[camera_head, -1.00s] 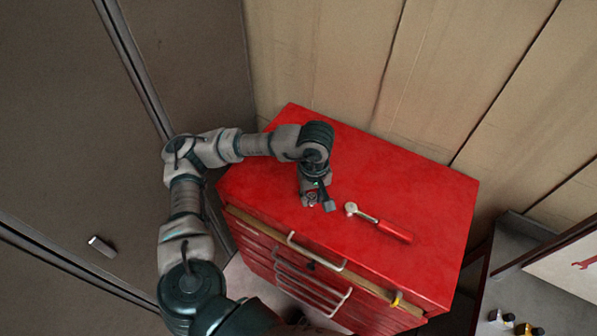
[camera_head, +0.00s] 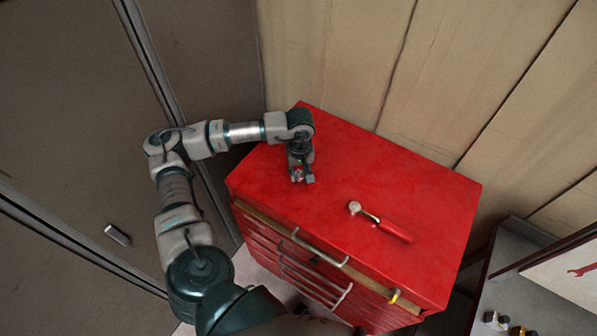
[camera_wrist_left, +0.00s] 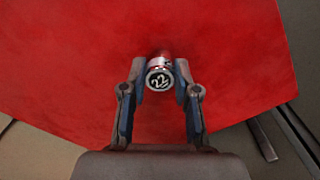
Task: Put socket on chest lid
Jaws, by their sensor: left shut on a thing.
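The socket (camera_wrist_left: 159,77) is a small silver cylinder with "22" on its end, in the left wrist view. My left gripper (camera_wrist_left: 160,88) is shut on it, with one finger on each side. In the head view my left gripper (camera_head: 302,179) points down at the left part of the red chest lid (camera_head: 410,190); the socket shows only as a small bright spot there. The lid also fills most of the left wrist view (camera_wrist_left: 70,70). I cannot tell whether the socket touches the lid. My right gripper is not in view.
A ratchet with a red handle (camera_head: 394,231) lies on the lid, right of the gripper. The lid's right and back parts are clear. A tan panelled wall (camera_head: 430,70) stands behind the chest. Small shiny pieces (camera_head: 495,321) sit on a grey surface at the lower right.

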